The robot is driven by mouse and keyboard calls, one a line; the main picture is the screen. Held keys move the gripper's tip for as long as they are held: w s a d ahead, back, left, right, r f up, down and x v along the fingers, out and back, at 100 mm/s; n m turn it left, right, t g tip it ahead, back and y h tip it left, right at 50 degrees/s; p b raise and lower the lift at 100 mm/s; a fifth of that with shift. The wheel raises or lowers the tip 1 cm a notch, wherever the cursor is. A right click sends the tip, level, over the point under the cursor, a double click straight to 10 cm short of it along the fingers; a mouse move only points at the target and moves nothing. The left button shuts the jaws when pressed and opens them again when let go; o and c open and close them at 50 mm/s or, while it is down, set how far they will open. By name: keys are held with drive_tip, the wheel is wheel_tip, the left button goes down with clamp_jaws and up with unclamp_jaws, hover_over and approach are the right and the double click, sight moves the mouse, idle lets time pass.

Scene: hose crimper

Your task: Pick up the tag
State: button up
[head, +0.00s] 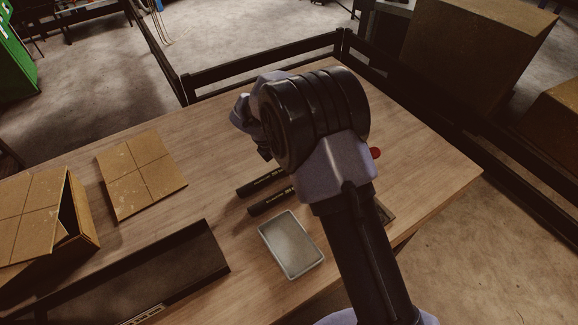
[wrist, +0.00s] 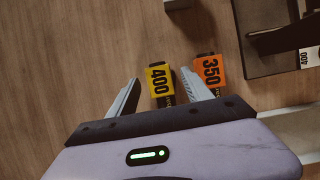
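In the wrist view a yellow tag (wrist: 159,84) marked 400 and an orange tag (wrist: 211,69) marked 350 lie side by side over the wooden table. Dark lettered pieces show at their lower ends. My gripper (wrist: 158,77) is open, with its two grey fingers apart. The yellow tag shows between the fingertips, and the orange one is just right of the right finger. I cannot tell how high the fingers are above the tags. In the head view my arm hides the fingers and both tags.
Two black lettered hoses (head: 262,182) lie on the table (head: 200,205) left of my arm. A shallow grey tray (head: 291,246) is near them. A long black bin (head: 190,256) and cardboard (head: 141,173) stand left. A white 400 label (wrist: 308,57) sits by a dark frame.

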clamp_jaws()
drive_tip(key=shift+r, duration=0.15)
